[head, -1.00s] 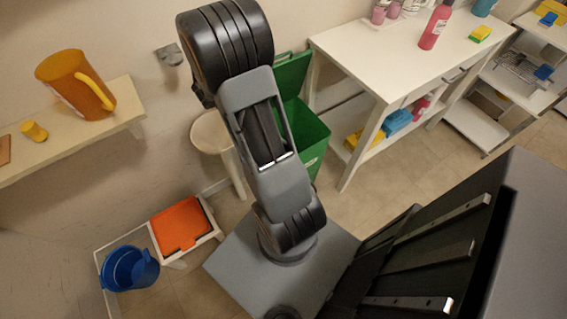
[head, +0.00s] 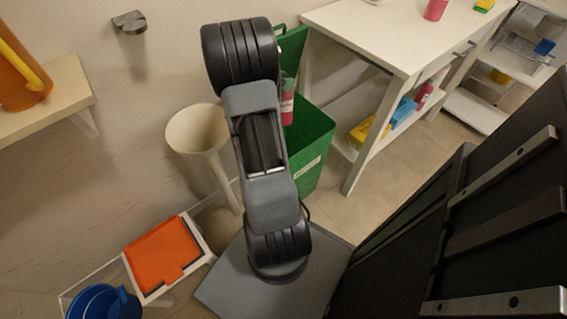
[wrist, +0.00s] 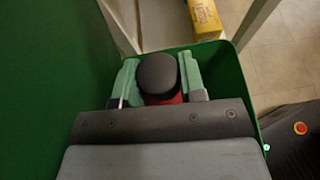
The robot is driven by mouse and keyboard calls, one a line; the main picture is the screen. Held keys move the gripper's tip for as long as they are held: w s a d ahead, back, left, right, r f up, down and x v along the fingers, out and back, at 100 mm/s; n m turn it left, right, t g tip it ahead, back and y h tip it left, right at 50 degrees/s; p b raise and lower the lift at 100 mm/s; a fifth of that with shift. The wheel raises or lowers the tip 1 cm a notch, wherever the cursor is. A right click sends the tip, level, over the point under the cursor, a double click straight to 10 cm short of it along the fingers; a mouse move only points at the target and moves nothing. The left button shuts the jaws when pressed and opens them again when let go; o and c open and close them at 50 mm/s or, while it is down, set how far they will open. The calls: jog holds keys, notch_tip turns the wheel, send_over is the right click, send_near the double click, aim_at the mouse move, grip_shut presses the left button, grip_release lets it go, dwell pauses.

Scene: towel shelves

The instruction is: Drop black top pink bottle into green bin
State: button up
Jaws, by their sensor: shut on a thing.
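The pink bottle (head: 287,106) shows beside my arm in the head view, over the open green bin (head: 312,143). In the wrist view its black top (wrist: 157,74) sits between the pale green fingers of my gripper (wrist: 158,80), which is shut on it. The bottle's red-pink body is mostly hidden below the cap. The green bin's walls (wrist: 232,75) surround the gripper in the wrist view. The bin's lid (head: 292,48) stands raised at the back. The bin's floor is hidden.
A white table (head: 385,35) with a lower shelf stands right of the bin; another pink bottle (head: 435,9) is on top. A cream funnel-like stand (head: 197,130) is left of the bin. An orange-lidded box (head: 163,256) and blue bucket (head: 103,302) are lower left.

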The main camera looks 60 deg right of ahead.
aim_at(285, 94)
jog(key=shift+s+d+f+b, duration=0.1)
jog(key=shift+f+b, duration=2.4)
jog(key=shift+f, duration=0.45)
jog(key=o, duration=1.2)
jog(key=shift+o, duration=0.2)
jog(key=p+v, duration=0.4)
jog(key=v, duration=0.8)
